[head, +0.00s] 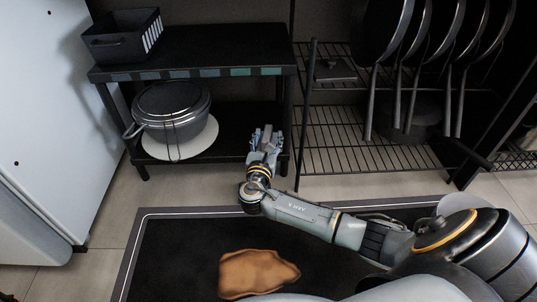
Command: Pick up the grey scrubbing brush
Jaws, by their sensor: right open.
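My right gripper (266,138) reaches away from me to the right front of the black table's lower shelf (232,125). It is open, and I see nothing clearly between its fingers. I cannot make out a grey scrubbing brush for certain; the gripper covers part of the lower shelf near the table's right leg. My left gripper is not in view.
A dark lidded pot (172,112) stands on a white round board (208,143) on the lower shelf. A dark basket (122,36) sits on top. Pans (381,28) hang over a wire rack (360,155) at right. A brown patch (258,272) lies on the dark mat (180,255).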

